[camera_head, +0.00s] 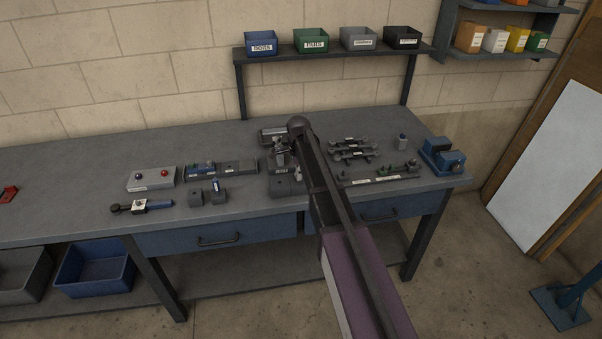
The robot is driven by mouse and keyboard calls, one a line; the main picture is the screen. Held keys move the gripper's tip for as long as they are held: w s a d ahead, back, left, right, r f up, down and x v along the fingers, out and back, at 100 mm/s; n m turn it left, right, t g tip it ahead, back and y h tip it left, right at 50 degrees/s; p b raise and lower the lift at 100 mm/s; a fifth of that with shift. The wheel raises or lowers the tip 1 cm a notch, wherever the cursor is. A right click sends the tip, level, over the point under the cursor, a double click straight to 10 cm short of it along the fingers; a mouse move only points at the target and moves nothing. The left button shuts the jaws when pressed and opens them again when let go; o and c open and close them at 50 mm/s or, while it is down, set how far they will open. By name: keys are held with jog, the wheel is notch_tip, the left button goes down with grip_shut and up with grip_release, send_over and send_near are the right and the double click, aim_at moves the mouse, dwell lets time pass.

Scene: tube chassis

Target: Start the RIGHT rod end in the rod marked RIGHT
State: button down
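My gripper (281,157) is small and partly hidden at the far end of my arm, above a dark labelled block (281,187) in the middle of the bench. I cannot tell whether its fingers are open or shut, or whether they hold anything. A long low rail with white labels (362,181) lies right of my arm, with small green and dark parts near its right end. The labels are too small to read, so I cannot pick out the rod marked RIGHT. The RIGHT rod end cannot be told apart from the other small parts.
Labelled bins (311,41) stand on a shelf behind. The bench's left side is mostly clear.

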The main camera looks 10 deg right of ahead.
jog(key=shift+r, duration=0.15)
jog(key=shift+r+p, duration=2.55)
jog(key=shift+p, duration=0.2)
